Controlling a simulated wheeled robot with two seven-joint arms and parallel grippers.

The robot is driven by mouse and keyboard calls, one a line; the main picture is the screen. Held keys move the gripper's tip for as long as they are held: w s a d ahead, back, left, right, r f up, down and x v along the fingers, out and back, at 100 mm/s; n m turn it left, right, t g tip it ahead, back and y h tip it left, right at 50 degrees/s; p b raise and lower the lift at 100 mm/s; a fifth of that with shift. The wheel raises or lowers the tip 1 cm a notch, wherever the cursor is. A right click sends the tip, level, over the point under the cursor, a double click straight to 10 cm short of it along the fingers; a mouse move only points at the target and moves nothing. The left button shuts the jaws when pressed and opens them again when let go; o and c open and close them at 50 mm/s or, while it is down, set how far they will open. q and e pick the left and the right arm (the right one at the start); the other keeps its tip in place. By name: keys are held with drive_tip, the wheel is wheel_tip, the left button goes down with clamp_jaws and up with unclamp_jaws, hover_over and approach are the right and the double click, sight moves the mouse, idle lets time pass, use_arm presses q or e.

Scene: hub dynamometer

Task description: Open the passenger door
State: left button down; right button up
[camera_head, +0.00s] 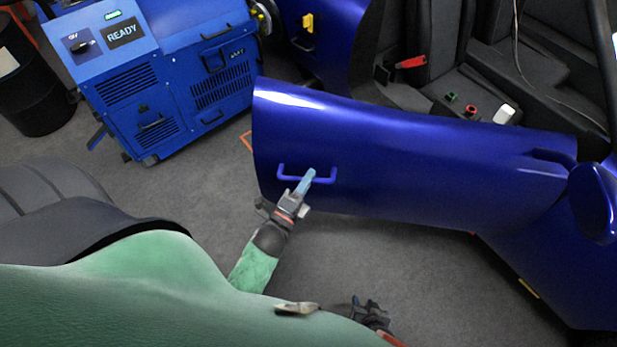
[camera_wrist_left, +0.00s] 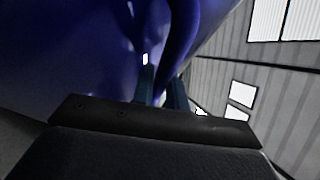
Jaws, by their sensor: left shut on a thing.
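The passenger door (camera_head: 420,160) is a glossy blue panel standing swung out from the car body, with the seats showing behind it. Its blue bar handle (camera_head: 326,180) sits low on the outer face near the door's left end. My left gripper (camera_head: 306,180) is shut on the handle, near its right half. In the left wrist view the blue handle (camera_wrist_left: 182,40) runs up from between the fingers (camera_wrist_left: 162,88), beside the blue door surface (camera_wrist_left: 60,60). My right gripper (camera_head: 370,312) is low in the head view, away from the door; its fingers are too small and dark to read.
A blue machine marked READY (camera_head: 175,70) stands at the upper left, beside a black drum (camera_head: 30,85). A door mirror (camera_head: 593,200) juts out at the right. Grey floor (camera_head: 390,260) is clear in front of the door. Grey seats (camera_head: 430,50) are behind it.

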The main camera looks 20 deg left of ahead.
use_arm(q)
drive_tip(key=c, duration=1.4)
unclamp_jaws()
drive_tip(key=shift+s+f, duration=0.15)
drive_tip(key=shift+s, duration=0.15)
drive_tip(key=v, duration=0.7)
drive_tip(key=shift+b, duration=0.3)
use_arm(e)
drive_tip(key=shift+s+d+f, duration=0.1)
drive_tip(key=shift+f, duration=0.3)
